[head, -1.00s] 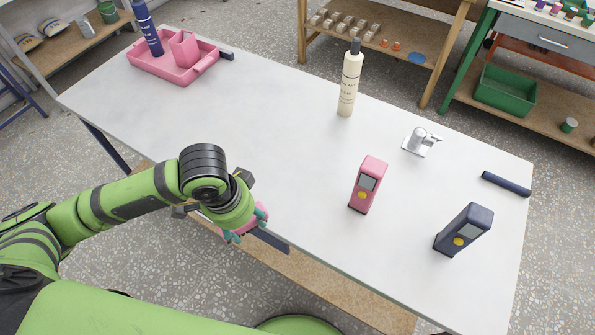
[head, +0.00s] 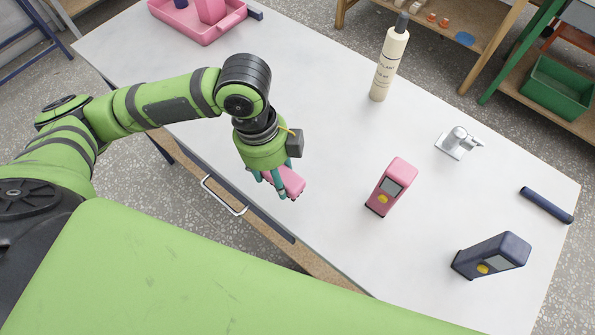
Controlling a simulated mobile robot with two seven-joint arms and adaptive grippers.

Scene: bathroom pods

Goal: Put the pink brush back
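My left gripper (head: 278,184) is over the near edge of the white table, its teal fingers closed around a pink object, which looks like the pink brush (head: 291,179). The fingers hide part of it, and its bristles cannot be made out. A pink tray (head: 228,26) lies at the table's far left, with a pink holder (head: 211,9) standing in it, cut off by the top edge of the view. My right gripper is not in view.
A pink device (head: 391,187), a navy device (head: 491,256), a cream bottle (head: 390,62), a small silver tap (head: 460,143) and a navy bar (head: 546,205) stand or lie on the right side. A drawer handle (head: 222,197) juts from the front. Table between gripper and tray is clear.

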